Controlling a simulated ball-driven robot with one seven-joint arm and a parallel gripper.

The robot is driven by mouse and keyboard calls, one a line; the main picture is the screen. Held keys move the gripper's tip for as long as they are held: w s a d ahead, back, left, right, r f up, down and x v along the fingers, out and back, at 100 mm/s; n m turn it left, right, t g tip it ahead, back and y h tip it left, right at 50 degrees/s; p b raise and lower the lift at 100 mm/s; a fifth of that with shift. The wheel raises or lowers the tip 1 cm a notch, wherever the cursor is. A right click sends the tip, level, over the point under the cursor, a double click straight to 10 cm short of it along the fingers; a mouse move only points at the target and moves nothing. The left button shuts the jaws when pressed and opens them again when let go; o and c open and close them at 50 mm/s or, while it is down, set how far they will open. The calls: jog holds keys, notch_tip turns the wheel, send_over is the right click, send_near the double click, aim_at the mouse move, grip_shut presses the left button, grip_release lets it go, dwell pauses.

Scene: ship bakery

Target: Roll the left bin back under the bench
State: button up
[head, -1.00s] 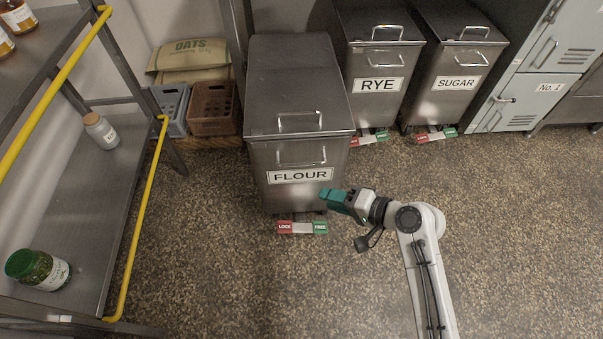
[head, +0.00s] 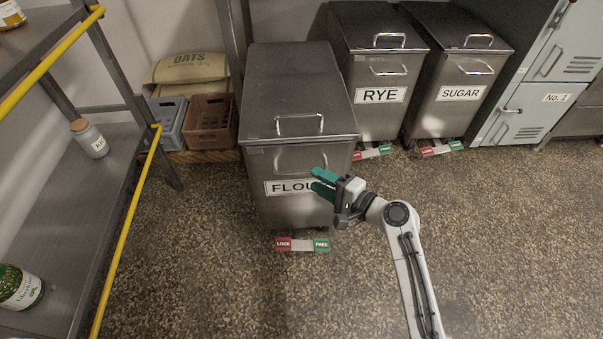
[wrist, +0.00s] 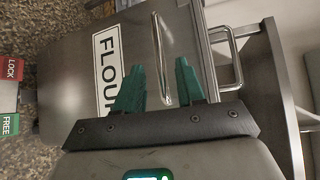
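The left bin, a steel FLOUR bin (head: 297,95), stands further forward than the other two bins. It has a lid handle (head: 299,125) and a front handle (head: 301,160) above its FLOUR label. A pedal bar (head: 302,244) at its foot has a red LOCK end and a green FREE end; which end is down I cannot tell. My gripper (head: 313,180) is open with green fingers, in front of the label just below the front handle. In the wrist view, the front handle (wrist: 160,75) appears between the fingertips (wrist: 160,66), not clamped.
RYE (head: 380,95) and SUGAR (head: 461,93) bins stand at the back right. A shelf rack (head: 60,225) with a yellow rail (head: 128,250) is on the left. Crates (head: 209,122) and an OATS sack (head: 188,68) lie behind left. Floor at right is clear.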

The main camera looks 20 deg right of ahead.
aim_at(301, 172)
jog(key=shift+b+x, duration=0.65)
jog(key=shift+x, duration=2.5)
jog(key=shift+c, duration=0.3)
grip_shut()
